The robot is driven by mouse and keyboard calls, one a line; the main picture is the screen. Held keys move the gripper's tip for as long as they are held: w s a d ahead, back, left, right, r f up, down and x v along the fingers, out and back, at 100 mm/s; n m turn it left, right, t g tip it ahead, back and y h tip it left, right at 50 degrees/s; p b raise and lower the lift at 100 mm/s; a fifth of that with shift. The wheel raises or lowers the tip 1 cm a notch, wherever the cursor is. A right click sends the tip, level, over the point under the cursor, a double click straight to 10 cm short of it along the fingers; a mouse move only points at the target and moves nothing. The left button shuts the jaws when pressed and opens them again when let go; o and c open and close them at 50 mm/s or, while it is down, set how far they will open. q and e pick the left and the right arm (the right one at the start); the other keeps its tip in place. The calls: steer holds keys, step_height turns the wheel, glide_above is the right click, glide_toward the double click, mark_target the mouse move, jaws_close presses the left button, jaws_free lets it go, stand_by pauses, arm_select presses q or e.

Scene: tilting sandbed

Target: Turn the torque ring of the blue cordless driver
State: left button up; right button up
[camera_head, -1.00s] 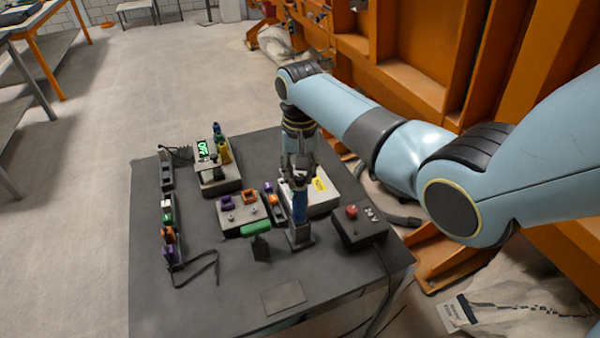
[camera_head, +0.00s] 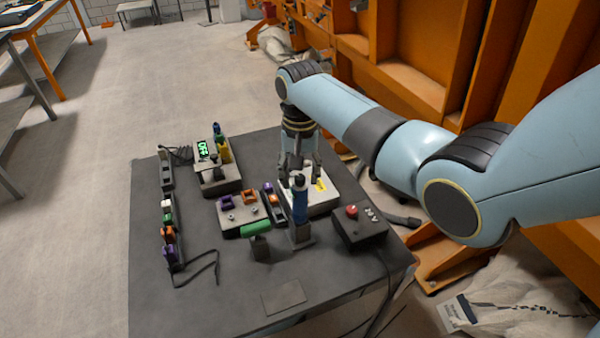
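The blue cordless driver (camera_head: 300,208) stands upright in a dark holder (camera_head: 301,238) on the dark table. Its dark upper end (camera_head: 299,182) points up; the torque ring is too small to make out clearly. My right gripper (camera_head: 299,176) hangs straight down over that upper end. Its fingers are spread, one to each side, with a gap between them. I cannot tell whether a finger touches the driver. My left gripper is not in view.
Right of the driver is a dark box with a red button (camera_head: 352,211). Left of it are a green-handled item (camera_head: 256,230) and a block with purple and orange parts (camera_head: 240,213). A white box (camera_head: 322,196) lies behind.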

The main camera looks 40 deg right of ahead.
mark_target(300, 176)
step_height(300, 176, up, 12)
stand_by(0.6)
stand_by(0.4)
